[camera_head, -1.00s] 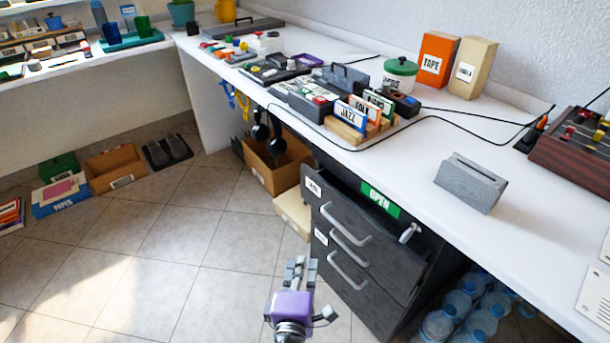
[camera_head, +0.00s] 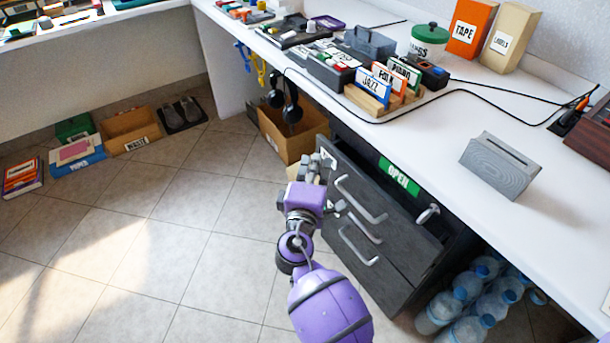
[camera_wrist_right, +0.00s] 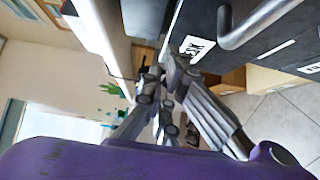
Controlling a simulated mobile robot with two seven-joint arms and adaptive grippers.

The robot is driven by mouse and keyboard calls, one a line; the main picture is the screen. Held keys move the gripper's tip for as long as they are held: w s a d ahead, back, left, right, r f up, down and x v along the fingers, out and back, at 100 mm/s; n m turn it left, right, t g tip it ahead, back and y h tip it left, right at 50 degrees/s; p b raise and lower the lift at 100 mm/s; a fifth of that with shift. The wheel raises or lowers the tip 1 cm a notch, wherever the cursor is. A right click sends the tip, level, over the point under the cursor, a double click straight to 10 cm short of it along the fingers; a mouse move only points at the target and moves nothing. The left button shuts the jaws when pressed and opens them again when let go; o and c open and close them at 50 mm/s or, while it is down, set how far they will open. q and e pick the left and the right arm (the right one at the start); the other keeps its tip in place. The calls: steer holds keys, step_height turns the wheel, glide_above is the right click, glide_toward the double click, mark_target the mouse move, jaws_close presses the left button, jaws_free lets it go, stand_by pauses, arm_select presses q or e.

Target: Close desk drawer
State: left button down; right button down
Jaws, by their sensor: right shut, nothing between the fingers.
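The dark grey desk drawer (camera_head: 402,226) is the top one of a drawer cabinet under the white desk. It sticks out, with a gap behind its front and a green OPEN label (camera_head: 399,177) showing on the cabinet behind it. My right gripper (camera_head: 308,168) is shut and empty at the left end of the drawer front, left of its handle (camera_head: 361,200). In the right wrist view, the shut fingers (camera_wrist_right: 172,68) are close to the labelled drawer front (camera_wrist_right: 211,42); I cannot tell if they touch. My left gripper is not in view.
The desk top (camera_head: 440,131) overhangs the cabinet. Headphones (camera_head: 289,105) hang over a cardboard box (camera_head: 290,138) left of the cabinet. Water bottles (camera_head: 466,300) stand on its right. The tiled floor in front is clear.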

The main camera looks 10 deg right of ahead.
mark_target(337, 154)
steer(key=shift+w+d, duration=0.3)
steer(key=shift+d, duration=0.4)
steer(key=d, duration=0.1)
steer(key=w+d, duration=0.1)
steer(key=d, duration=0.2)
steer(key=shift+w+d, duration=0.3)
steer(key=shift+d, duration=0.1)
steer(key=shift+r, duration=0.15)
